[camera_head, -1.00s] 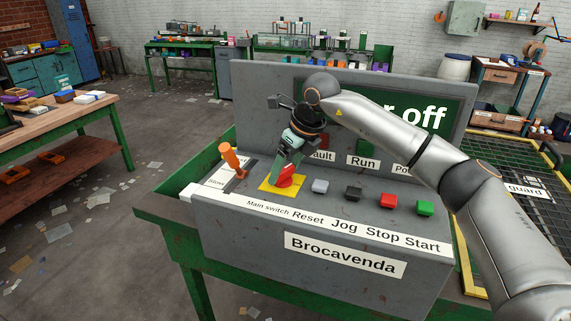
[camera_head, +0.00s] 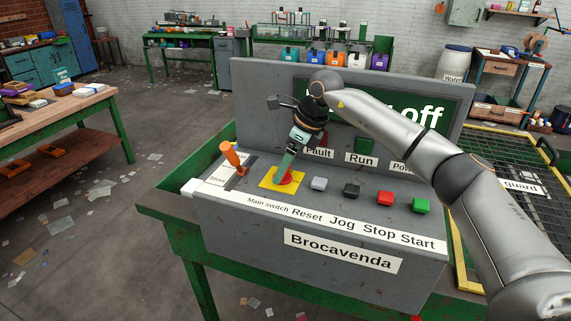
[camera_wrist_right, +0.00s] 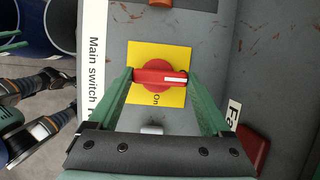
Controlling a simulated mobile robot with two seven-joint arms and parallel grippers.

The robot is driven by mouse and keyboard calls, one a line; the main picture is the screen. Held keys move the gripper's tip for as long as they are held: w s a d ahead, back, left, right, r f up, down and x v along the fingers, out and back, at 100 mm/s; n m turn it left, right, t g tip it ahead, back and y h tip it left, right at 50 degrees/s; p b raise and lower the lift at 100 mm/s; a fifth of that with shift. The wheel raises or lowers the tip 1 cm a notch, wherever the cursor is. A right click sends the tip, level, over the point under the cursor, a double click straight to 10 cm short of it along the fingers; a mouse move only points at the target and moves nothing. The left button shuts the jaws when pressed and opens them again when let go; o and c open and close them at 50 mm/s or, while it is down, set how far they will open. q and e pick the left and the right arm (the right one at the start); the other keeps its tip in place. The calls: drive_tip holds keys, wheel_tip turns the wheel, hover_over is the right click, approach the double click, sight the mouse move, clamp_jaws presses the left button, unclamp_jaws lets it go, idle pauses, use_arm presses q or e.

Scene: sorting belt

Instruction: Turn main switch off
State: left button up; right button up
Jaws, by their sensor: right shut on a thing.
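The main switch is a red rotary knob (camera_head: 287,177) on a yellow plate (camera_head: 268,182), at the left part of the grey control panel. In the right wrist view the knob (camera_wrist_right: 153,77) has a bar handle with a white mark at its right end. The word "On" shows on the plate (camera_wrist_right: 165,50), below the handle. My right gripper (camera_head: 286,174) reaches down from above and is shut on the knob. In the wrist view its green fingertips (camera_wrist_right: 160,76) press on the two ends of the handle.
Grey, black, red and green buttons (camera_head: 421,206) stand in a row to the right. An orange-handled lever (camera_head: 232,155) stands close on the left. A green display (camera_head: 440,112) behind reads "off", its rest hidden by my right arm. A yellow-framed guard (camera_head: 515,180) stands at right.

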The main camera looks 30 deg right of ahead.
drive_tip(key=shift+r, duration=0.1)
drive_tip(key=o, duration=1.2)
drive_tip(key=shift+c, duration=0.2)
drive_tip(key=b+v, duration=0.1)
drive_tip(key=v, duration=1.1)
drive_tip(key=shift+r, duration=0.25)
